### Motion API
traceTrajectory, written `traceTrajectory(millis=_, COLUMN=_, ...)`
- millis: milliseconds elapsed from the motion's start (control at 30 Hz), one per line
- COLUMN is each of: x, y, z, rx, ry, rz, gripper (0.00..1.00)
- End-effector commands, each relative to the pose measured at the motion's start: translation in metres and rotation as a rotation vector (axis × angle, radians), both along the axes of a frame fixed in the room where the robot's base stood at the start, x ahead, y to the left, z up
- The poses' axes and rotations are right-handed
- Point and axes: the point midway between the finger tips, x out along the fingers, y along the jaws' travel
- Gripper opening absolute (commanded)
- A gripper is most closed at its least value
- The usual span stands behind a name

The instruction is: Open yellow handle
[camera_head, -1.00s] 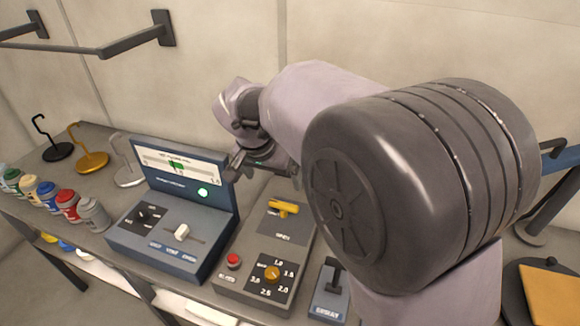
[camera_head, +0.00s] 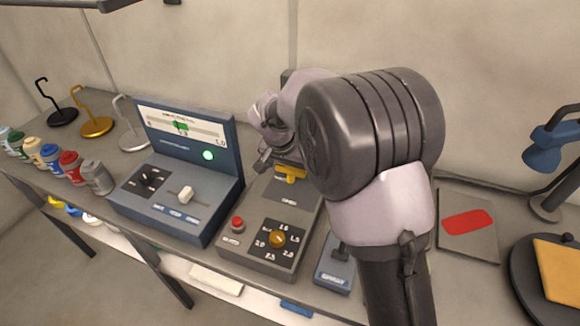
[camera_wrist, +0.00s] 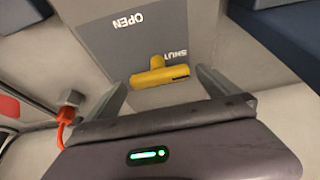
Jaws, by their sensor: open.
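The yellow handle (camera_head: 290,173) is a T-shaped lever on the grey panel of the control box (camera_head: 262,250). In the wrist view the yellow handle (camera_wrist: 160,72) lies at the far side of my gripper (camera_wrist: 160,85), whose two fingers are spread to its left and right. The handle's bar lies across the space between the fingertips; I see no clear contact. The labels OPEN and SHUT are printed on the panel, and the handle is close to SHUT. In the head view my gripper (camera_head: 272,165) is just above the handle and partly hides it.
A blue console (camera_head: 178,195) stands left of the box, with a raised screen near my gripper. A red button (camera_head: 237,224) and orange knob (camera_head: 277,239) are on the box's front. A small blue lever unit (camera_head: 335,268) is to the right. The wall is behind.

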Motion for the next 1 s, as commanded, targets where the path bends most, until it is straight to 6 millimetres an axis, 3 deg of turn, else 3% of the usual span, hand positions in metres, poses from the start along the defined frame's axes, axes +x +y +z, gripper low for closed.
traceTrajectory(millis=67, x=-0.0001, y=0.0, z=0.0003, rx=0.0, ry=0.0, rz=0.0, gripper=0.96)
traceTrajectory(millis=333, x=-0.0001, y=0.0001, z=0.0004, rx=0.0, ry=0.0, rz=0.0, gripper=0.43)
traceTrajectory(millis=667, x=-0.0004, y=-0.0007, z=0.0012, rx=0.0, ry=0.0, rz=0.054, gripper=0.41)
traceTrajectory(millis=1000, x=-0.0007, y=-0.0031, z=0.004, rx=0.0, ry=0.001, rz=0.311, gripper=0.41)
